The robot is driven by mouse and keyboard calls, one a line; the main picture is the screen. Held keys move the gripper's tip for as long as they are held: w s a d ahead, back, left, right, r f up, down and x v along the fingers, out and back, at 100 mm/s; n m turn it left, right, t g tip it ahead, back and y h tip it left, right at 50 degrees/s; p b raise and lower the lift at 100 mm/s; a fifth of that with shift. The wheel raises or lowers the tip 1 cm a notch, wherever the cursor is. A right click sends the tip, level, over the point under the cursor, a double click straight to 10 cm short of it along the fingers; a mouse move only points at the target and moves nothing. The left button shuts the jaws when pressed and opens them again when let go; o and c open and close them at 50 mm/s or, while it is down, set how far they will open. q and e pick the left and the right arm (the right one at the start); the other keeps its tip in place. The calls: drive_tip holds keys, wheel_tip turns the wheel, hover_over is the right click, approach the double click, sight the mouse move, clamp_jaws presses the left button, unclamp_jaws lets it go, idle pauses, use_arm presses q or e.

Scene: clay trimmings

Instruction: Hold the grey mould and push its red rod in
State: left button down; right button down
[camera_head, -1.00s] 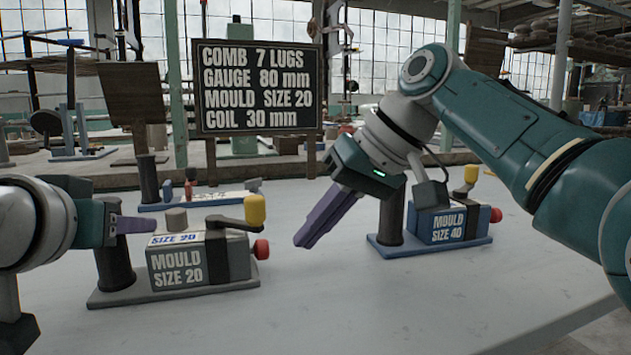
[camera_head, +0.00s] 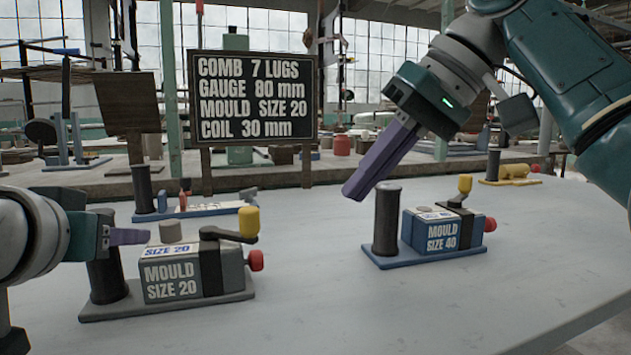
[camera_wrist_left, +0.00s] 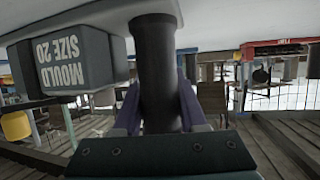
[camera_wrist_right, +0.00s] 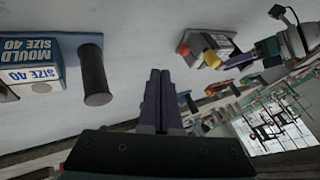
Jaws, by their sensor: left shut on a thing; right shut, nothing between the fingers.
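The grey mould (camera_head: 172,279), labelled size 20, stands on its grey base at the left of the table. Its red rod end (camera_head: 256,260) sticks out of its right side, and a yellow-knobbed crank (camera_head: 248,222) sits on top. My left gripper (camera_head: 128,237) is shut on the mould's dark upright post (camera_head: 104,265); the left wrist view shows the fingers on both sides of this post (camera_wrist_left: 158,75). My right gripper (camera_head: 362,188) is shut and empty, raised above the table to the right of the grey mould, near the blue mould's post.
A blue mould (camera_head: 432,230), labelled size 40, with a dark post (camera_head: 386,220) stands right of centre. A yellow mould (camera_head: 512,173) is farther back right. A sign (camera_head: 254,97) stands behind. The table between the grey and blue moulds is clear.

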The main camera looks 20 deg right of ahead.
use_arm(q)
drive_tip(key=c, duration=0.7)
unclamp_jaws()
drive_tip(key=shift+s+f, duration=0.15)
drive_tip(key=shift+f, duration=0.15)
drive_tip(key=o, duration=0.3)
drive_tip(key=shift+r, duration=0.2)
drive_tip(key=shift+r, duration=0.1)
